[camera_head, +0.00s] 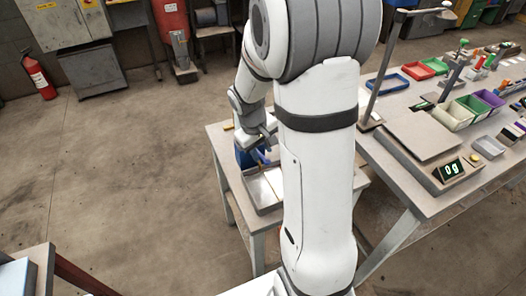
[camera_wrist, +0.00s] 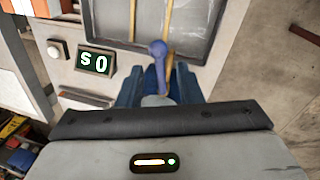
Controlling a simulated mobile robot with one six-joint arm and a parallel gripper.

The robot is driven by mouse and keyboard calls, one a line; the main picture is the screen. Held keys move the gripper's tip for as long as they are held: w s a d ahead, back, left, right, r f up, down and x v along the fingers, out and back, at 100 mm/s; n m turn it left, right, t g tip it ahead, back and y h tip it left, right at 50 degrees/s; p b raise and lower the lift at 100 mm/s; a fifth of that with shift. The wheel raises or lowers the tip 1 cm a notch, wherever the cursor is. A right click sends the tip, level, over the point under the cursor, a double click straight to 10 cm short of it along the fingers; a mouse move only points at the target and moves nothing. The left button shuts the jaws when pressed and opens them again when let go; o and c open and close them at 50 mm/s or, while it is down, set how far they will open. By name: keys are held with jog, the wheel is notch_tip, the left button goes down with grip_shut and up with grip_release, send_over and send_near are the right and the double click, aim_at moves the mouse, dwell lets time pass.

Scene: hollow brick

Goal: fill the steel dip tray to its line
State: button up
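The steel dip tray (camera_head: 264,207) sits on a small side table, a shallow grey pan partly hidden by my arm. In the wrist view the tray (camera_wrist: 205,25) lies beyond the fingers, with thin tan strips across it. I cannot make out its line or any liquid. My gripper (camera_wrist: 160,88) is low at the tray's near side; it also shows in the head view (camera_head: 256,147). A blue-violet rod with a rounded end (camera_wrist: 158,50) stands between the two blue fingers. Whether they press on it is unclear. A dark blue thing (camera_head: 243,157) shows below the wrist.
A small display (camera_wrist: 96,63) stands beside the tray. The large bench at right holds a scale reading 0 g (camera_head: 450,170), coloured bins (camera_head: 453,116) and a lamp post (camera_head: 388,65). A fire extinguisher (camera_head: 38,75) stands far left. Open floor lies left of the side table.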

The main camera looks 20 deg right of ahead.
jog(key=shift+d+f, duration=0.2)
jog(key=shift+f, duration=0.7)
jog(key=shift+c, duration=0.5)
grip_shut()
